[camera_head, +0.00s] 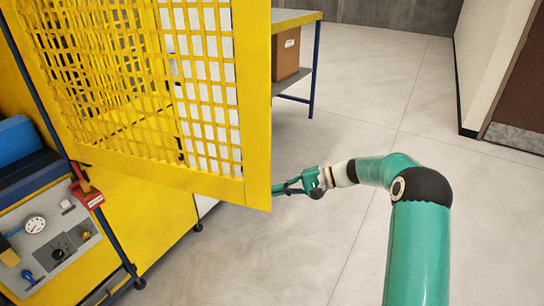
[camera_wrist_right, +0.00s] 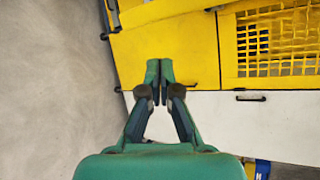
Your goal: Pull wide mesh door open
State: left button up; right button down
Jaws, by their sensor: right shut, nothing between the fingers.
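The wide mesh door (camera_head: 257,100) is a yellow frame with yellow mesh. In the head view it stands out from the yellow cabinet at an angle, its free edge toward the middle of the picture. My right gripper (camera_head: 280,189) is just beyond the lower corner of that free edge, and the door frame hides part of its fingers. In the right wrist view, my right gripper (camera_wrist_right: 160,68) is shut and empty, with its fingertips in front of a plain yellow panel (camera_wrist_right: 185,45). I cannot tell whether it touches the door. My left gripper is not in view.
A control panel (camera_head: 50,240) with a gauge and knobs is at the lower left. A table (camera_head: 297,17) with a cardboard box (camera_head: 286,52) on its shelf stands behind the door. Yellow mesh (camera_wrist_right: 285,40) shows in the wrist view. The grey floor (camera_head: 400,90) on the right is clear.

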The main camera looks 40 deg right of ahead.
jog(key=s+d+r+n+t+y, duration=0.2)
jog(key=d+r, duration=0.2)
jog(key=r, duration=0.5)
jog(key=s+d+r+n+t+y, duration=0.1)
jog(key=s+d+r+n, duration=0.15)
jog(key=r, duration=0.65)
jog(key=w+a+p, duration=0.2)
jog(key=w+a, duration=0.2)
jog(key=a, duration=0.6)
jog(key=shift+f+m+p, duration=0.3)
jog(key=shift+f+m, duration=0.05)
